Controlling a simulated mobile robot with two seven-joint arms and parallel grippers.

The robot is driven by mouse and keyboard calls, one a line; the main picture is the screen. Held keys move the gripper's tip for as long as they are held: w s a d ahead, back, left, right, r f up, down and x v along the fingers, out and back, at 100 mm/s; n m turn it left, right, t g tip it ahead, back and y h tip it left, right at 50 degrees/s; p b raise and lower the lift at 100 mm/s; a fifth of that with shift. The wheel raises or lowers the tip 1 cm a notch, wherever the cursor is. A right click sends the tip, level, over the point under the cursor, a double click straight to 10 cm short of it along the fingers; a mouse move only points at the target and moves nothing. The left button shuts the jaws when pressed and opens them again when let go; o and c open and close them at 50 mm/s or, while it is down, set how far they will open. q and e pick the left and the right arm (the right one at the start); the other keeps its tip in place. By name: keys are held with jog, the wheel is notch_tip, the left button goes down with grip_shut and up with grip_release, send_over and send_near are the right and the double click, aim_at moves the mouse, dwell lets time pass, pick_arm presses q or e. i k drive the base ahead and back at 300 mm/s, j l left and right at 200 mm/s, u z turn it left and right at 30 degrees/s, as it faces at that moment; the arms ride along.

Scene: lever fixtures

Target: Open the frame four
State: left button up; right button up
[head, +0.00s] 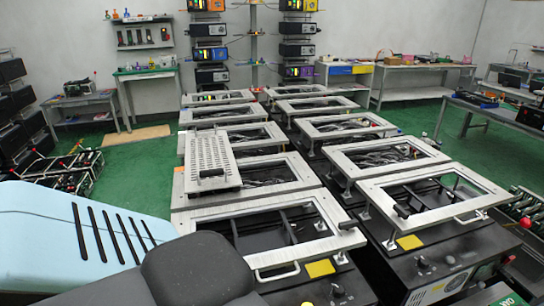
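Two rows of metal lever frames on dark boxes run away from me. The left row's nearest frame (322,246) has a front handle (277,273) and a yellow label (320,268). The right row's nearest frame (448,214) has a front handle (470,219) and stands raised on short posts above its box. Behind it is a second right frame (350,166). I cannot tell which frame is number four. Neither of my grippers is in view; a blue and dark grey part of my body covers the lower left.
A perforated plate (208,160) with a dark knob lies across frames in the left row. A narrow gap separates the rows. Workbenches (412,66) and a side table (500,115) stand at the right. Green floor (145,175) is open at the left.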

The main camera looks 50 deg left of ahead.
aim_at(274, 249)
jog(key=u, duration=1.65)
jog(key=l+u, duration=0.1)
jog(key=l, duration=1.65)
